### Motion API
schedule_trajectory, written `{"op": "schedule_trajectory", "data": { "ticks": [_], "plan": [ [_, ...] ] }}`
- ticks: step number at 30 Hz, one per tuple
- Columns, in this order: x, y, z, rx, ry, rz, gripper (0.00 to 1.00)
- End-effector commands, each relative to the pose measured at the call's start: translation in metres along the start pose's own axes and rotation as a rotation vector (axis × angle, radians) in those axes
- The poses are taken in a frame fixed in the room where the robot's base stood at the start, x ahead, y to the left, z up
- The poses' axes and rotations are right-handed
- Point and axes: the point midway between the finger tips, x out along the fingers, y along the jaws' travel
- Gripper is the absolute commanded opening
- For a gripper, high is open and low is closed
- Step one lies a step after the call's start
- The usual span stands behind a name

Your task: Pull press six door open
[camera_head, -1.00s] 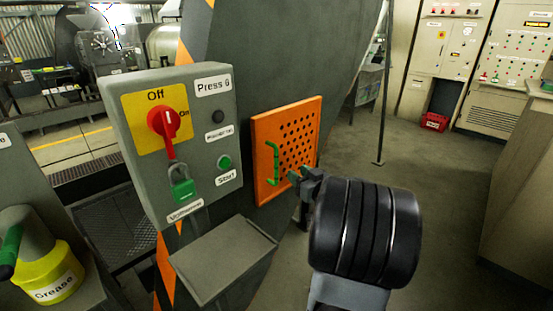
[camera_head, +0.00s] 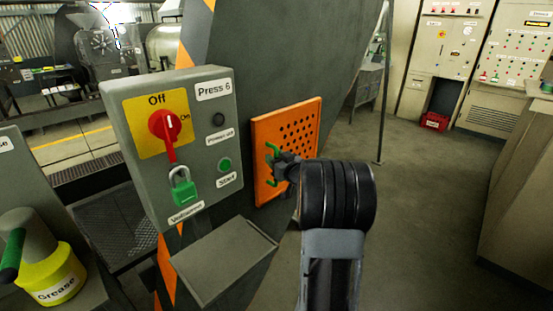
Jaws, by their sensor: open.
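The press six door is an orange panel (camera_head: 299,134) with round holes, set shut in the dark grey press body (camera_head: 262,75). Its green handle (camera_head: 270,150) is on the left side of the door, partly hidden by my gripper. My gripper (camera_head: 275,165) is open at the handle, with green-tipped fingers. I cannot tell whether the fingers are around the handle or touching it. My arm covers the lower right part of the door.
The Press 6 control box (camera_head: 180,140) stands just left of the door, with a red switch (camera_head: 164,127) and a green padlock (camera_head: 186,187). A grey shelf (camera_head: 222,262) juts out below. A yellow grease container (camera_head: 50,277) is at lower left. Floor on the right is clear.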

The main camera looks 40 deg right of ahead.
Motion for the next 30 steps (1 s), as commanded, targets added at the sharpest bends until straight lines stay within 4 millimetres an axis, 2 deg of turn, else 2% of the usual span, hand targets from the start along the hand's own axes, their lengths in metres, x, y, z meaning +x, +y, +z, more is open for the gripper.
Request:
{"op": "schedule_trajectory", "data": {
  "ticks": [6,18,30],
  "plan": [
    [0.0,0.0,0.0001,0.0,0.0,0.0,0.39],
    [-0.0002,0.0001,0.0001,0.0,0.0,0.0,0.01],
    [0.0,0.0005,-0.0005,0.0,0.0,-0.006,0.0]
  ]
}}
